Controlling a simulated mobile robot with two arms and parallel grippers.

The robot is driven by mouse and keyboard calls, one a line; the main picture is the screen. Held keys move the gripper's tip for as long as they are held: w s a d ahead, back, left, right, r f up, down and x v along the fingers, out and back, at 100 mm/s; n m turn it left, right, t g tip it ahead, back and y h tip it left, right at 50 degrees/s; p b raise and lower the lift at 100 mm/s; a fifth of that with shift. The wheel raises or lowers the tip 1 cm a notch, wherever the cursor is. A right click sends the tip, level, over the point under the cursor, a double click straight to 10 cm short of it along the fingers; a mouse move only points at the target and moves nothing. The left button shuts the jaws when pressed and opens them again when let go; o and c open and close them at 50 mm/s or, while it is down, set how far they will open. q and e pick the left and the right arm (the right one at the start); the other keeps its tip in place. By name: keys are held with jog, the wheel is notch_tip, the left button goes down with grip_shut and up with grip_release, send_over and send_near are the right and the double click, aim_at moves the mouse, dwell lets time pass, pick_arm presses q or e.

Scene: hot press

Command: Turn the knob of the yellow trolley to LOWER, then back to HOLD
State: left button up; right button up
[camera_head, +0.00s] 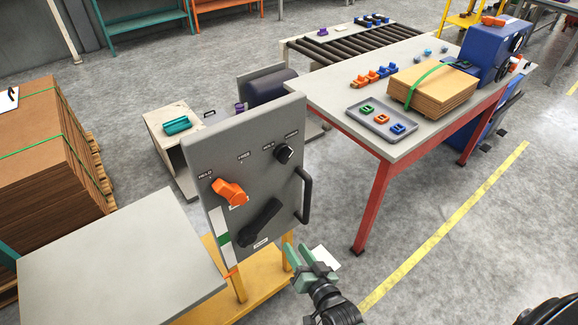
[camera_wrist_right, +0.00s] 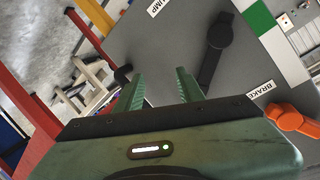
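A grey upright panel (camera_head: 270,183) stands on the yellow trolley (camera_head: 262,290). A small black knob (camera_head: 284,153) sits at its upper right, between labels that seem to read HOLD and LOWER; its pointing direction is too small to tell. To its left is an orange knob (camera_head: 229,192), beside the BRAKE label in the right wrist view (camera_wrist_right: 293,118). My right gripper (camera_head: 312,255) is open and empty, low in front of the panel, apart from the black knob. In the right wrist view the gripper (camera_wrist_right: 160,84) shows a gap between its green fingers; the black knob cannot be made out there. My left gripper is not in view.
A black pump lever (camera_head: 260,222) and a black side handle (camera_head: 305,195) stick out from the panel. A red-legged table (camera_head: 340,95) with boxes and trays stands behind right. A pale flat surface (camera_head: 115,265) is at the front left.

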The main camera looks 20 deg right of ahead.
aim_at(288, 159)
jog(key=w+d+r+m+t, duration=0.1)
jog(key=w+r+m+t, duration=0.15)
jog(key=r, duration=0.85)
jog(key=w+d+r+m+t, duration=0.15)
jog(key=r+t, duration=0.25)
jog(key=r, duration=0.7)
jog(key=shift+h, duration=0.4)
jog(key=x, duration=0.1)
jog(key=p+x, duration=0.1)
jog(key=x, duration=0.1)
jog(key=a+x, duration=0.1)
jog(key=x, duration=0.1)
jog(key=shift+w+r, duration=0.15)
jog(key=shift+r, duration=0.1)
jog(key=shift+w+r, duration=0.1)
jog(key=shift+w, duration=0.5)
grip_shut()
